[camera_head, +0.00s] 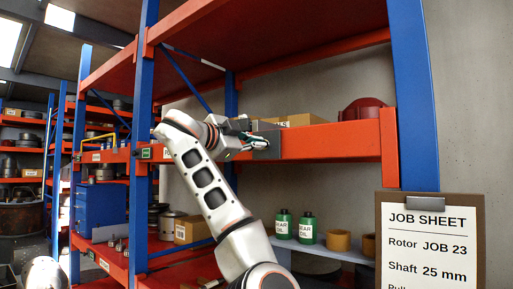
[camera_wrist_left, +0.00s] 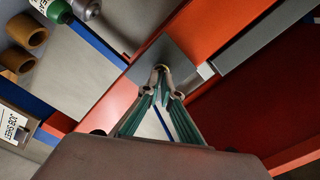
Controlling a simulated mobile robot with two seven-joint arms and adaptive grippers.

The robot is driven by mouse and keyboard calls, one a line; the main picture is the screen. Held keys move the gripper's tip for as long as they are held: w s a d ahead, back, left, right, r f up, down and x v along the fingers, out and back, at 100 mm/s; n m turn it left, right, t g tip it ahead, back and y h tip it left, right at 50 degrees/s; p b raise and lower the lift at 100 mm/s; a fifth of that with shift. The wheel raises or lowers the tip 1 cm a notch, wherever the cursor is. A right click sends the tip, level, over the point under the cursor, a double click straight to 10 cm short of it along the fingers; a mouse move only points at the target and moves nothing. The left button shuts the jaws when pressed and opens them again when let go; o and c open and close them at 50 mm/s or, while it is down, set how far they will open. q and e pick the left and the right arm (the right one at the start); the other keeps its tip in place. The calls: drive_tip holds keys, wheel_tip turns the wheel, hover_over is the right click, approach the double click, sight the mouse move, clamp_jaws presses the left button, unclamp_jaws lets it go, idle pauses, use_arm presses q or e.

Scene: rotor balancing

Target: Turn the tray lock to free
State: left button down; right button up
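The tray lock shows as a dark grey plate (camera_head: 267,145) on the front of the orange shelf beam; the plate also shows in the wrist view (camera_wrist_left: 178,58). My left gripper (camera_head: 262,144) is right at the plate. In the wrist view its two fingertips (camera_wrist_left: 164,82) are drawn close together around a small pale part in front of the plate, which they mostly hide. I cannot tell which way the lock is turned. My right gripper is not in view.
The orange beam (camera_head: 340,141) runs along the shelf, with a cardboard box (camera_head: 308,119) and a dark red part (camera_head: 362,109) above it. Green bottles (camera_head: 306,228) stand below. A job sheet (camera_head: 430,240) is at the right. A blue post (camera_head: 414,90) rises behind it.

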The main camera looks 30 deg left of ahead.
use_arm(q)
drive_tip(key=shift+f+m+b, duration=0.15)
drive_tip(key=shift+m+b, duration=0.45)
drive_tip(key=shift+m, duration=2.7)
drive_tip(key=c, duration=2.3)
unclamp_jaws()
drive_tip(key=s, duration=0.8)
drive_tip(key=s+a, duration=0.1)
drive_tip(key=s, duration=0.3)
